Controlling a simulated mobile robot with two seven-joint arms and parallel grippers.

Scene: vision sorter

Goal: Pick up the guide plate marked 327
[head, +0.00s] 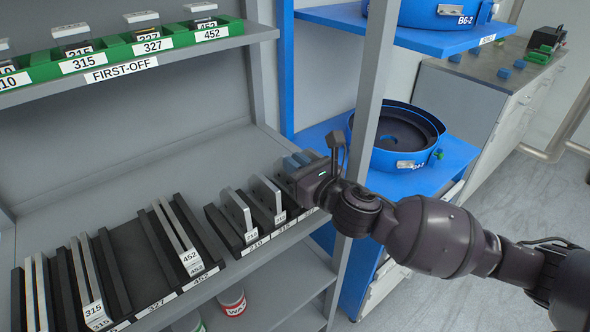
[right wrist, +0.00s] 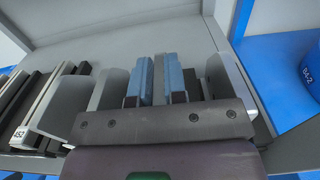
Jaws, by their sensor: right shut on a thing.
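My right gripper (head: 300,160) is at the right end of the short slotted rack (head: 227,232). Its blue fingertips also show in the right wrist view (right wrist: 159,82), closed on a thin grey plate (right wrist: 159,72) between them. Any number on this plate is hidden by the gripper. To its left in the head view, pale plates marked 210 (head: 237,212) and 315 (head: 267,197) stand upright in the rack. The rack's label under the gripper is partly covered. The longer rack at left has a 327 label (head: 155,307). My left gripper is out of view.
Pale plates marked 452 (head: 180,235) and 315 (head: 90,280) stand in the longer rack. A grey shelf post (head: 366,110) rises just right of my gripper. Above is a shelf with a green FIRST-OFF tray (head: 118,50). A blue bowl feeder (head: 432,125) stands beyond the post.

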